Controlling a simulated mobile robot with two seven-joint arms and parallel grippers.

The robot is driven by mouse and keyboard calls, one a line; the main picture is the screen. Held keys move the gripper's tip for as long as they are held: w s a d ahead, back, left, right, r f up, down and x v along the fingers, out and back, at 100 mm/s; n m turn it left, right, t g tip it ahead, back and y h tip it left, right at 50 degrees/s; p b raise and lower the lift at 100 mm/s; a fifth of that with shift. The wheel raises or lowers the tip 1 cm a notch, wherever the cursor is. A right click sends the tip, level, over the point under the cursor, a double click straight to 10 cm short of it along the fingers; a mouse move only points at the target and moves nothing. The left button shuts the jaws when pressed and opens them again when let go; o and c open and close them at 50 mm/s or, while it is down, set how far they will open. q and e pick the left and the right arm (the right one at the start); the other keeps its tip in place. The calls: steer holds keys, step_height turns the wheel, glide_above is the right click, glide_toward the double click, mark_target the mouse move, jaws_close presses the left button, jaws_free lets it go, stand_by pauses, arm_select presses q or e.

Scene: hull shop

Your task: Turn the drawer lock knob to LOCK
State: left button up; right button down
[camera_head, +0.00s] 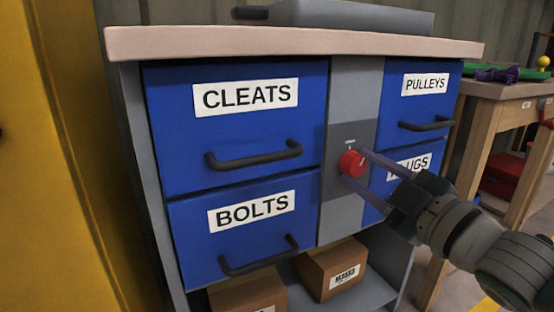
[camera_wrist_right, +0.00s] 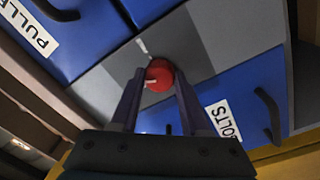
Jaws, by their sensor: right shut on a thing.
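The red drawer lock knob (camera_head: 352,163) sits on a dark grey plate (camera_head: 345,199) on the grey strip between the left and right drawers. My right gripper (camera_head: 358,167) reaches in from the right with its fingers on either side of the knob, shut on it. The right wrist view shows the red knob (camera_wrist_right: 159,75) between the two finger ends (camera_wrist_right: 159,84). A pale mark is on the knob's face there, and a short light line is on the plate beyond it. Any lettering by the knob is too small to read. My left gripper is not in view.
Blue drawers labelled CLEATS (camera_head: 240,140) and BOLTS (camera_head: 190,225) are on the left, PULLEYS (camera_head: 400,105) on the upper right; all look shut. Cardboard boxes (camera_head: 245,292) stand on the low shelf. A yellow surface (camera_head: 60,160) borders the left; a wooden table (camera_head: 495,90) stands at right.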

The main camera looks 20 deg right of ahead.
steer(key=n, duration=0.5)
steer(key=shift+n, duration=0.3)
stand_by(0.4)
steer(key=shift+c, duration=1.9)
jaws_free()
steer(key=shift+y, duration=0.3)
steer(key=shift+s, duration=0.1)
